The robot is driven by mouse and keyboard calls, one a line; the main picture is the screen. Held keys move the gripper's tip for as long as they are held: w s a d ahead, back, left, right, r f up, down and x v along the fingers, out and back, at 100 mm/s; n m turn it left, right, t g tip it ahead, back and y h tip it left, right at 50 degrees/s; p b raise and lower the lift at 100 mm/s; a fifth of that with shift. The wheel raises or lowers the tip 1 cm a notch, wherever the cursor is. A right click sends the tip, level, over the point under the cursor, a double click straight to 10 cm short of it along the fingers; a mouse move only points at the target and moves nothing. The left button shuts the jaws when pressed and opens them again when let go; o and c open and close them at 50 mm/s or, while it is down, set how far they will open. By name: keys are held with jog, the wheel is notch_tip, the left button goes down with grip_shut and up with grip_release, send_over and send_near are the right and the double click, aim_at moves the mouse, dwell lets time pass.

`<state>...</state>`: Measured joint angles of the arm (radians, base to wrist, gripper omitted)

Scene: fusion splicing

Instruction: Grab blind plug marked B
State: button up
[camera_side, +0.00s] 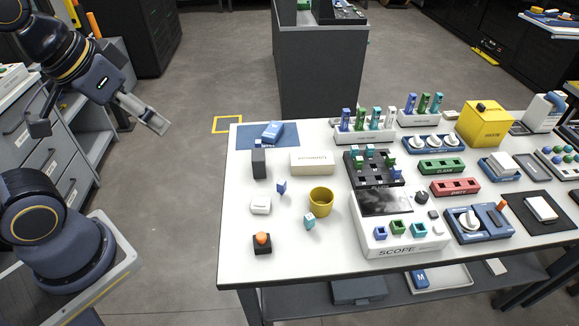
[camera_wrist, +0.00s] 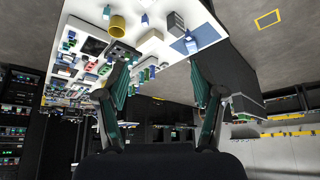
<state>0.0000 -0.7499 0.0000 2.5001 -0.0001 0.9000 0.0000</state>
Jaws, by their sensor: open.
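Two small plugs stand loose on the white table. One is dark blue (camera_side: 281,187), left of the yellow cup; the other is teal and white (camera_side: 309,221), just in front of the cup. Both also show near the top of the wrist view, the blue one (camera_wrist: 145,19) and the teal one (camera_wrist: 106,13). I cannot read a letter B on either. My gripper (camera_wrist: 161,85) is open and empty, its two fingers spread wide. In the side view it is off the table's left edge, in the air, well apart from both plugs.
The yellow cup (camera_side: 320,199) stands close to the plugs. A white box (camera_side: 312,162), an orange-topped button (camera_side: 262,242) and the SCOPE unit (camera_side: 405,238) are around them. Racks and trays crowd the right side. The front left of the table is mostly clear.

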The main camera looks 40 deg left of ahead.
jog(key=m+g, duration=0.5)
jog(key=m, duration=0.3)
send_over(262, 235)
notch_tip(262, 235, down, 18)
jog(key=f, duration=0.1)
jog(key=shift+g, duration=0.3)
notch_tip(262, 235, down, 11)
jog(key=shift+a+r, duration=0.1)
jog(key=shift+r, duration=0.05)
jog(key=shift+f, duration=3.1)
jog(key=shift+c, duration=0.4)
